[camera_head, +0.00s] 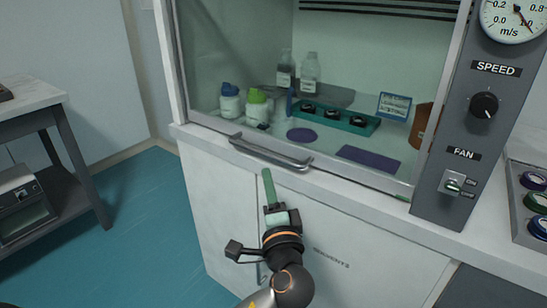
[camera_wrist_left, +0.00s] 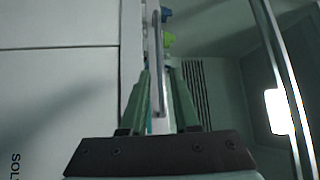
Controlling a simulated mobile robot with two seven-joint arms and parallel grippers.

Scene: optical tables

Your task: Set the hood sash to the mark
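The fume hood's clear sash (camera_head: 222,60) appears low, with its bottom edge near the white sill. A grey bar handle (camera_head: 270,153) runs along that lower edge. It also shows in the left wrist view as a long bar handle (camera_wrist_left: 157,60), in line with the gap between the fingers. My left gripper (camera_head: 267,174) has green fingers and is just in front of and below the handle. In the left wrist view my left gripper (camera_wrist_left: 161,75) is open, with nothing clearly held. Contact with the handle cannot be told. I cannot make out the sash mark. My right gripper is not in view.
Behind the glass stand capped bottles (camera_head: 257,107), clear bottles (camera_head: 309,73) and a green rack (camera_head: 338,118). A control panel (camera_head: 465,130) with an airflow gauge (camera_head: 514,17), speed knob and fan switch is at right. A side table (camera_head: 38,98) stands at left; floor between is clear.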

